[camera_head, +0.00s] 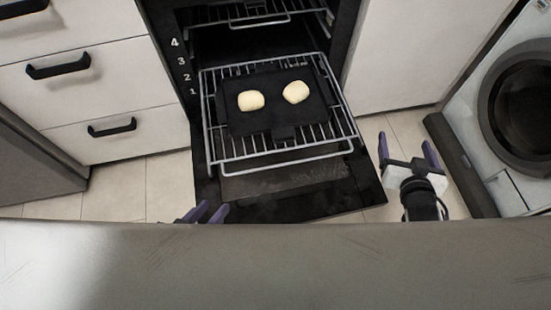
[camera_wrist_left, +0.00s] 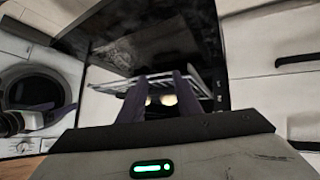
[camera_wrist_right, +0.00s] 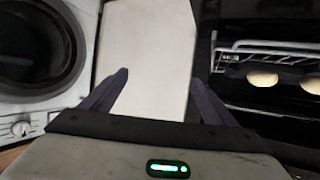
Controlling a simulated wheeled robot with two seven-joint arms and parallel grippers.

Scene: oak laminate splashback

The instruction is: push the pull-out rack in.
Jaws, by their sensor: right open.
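The pull-out wire rack (camera_head: 228,156) juts out of the oven above the lowered black oven door (camera_head: 290,207). It carries a dark tray (camera_head: 270,117) with two pale rolls (camera_head: 251,100) (camera_head: 296,92). The rack also shows in the right wrist view (camera_wrist_right: 262,46), at the upper right. My left gripper (camera_head: 207,212) is near the door's front left corner, apart from the rack; its fingers are partly spread with nothing gripped between them. My right gripper (camera_head: 406,150) is open and empty, right of the rack and apart from it.
A second rack (camera_head: 250,18) sits higher inside the oven. White drawers with black handles (camera_head: 58,67) stand to the left. A washing machine (camera_head: 520,105) stands to the right. A grey surface edge (camera_head: 290,262) spans the front; beige floor tiles show on both sides of the door.

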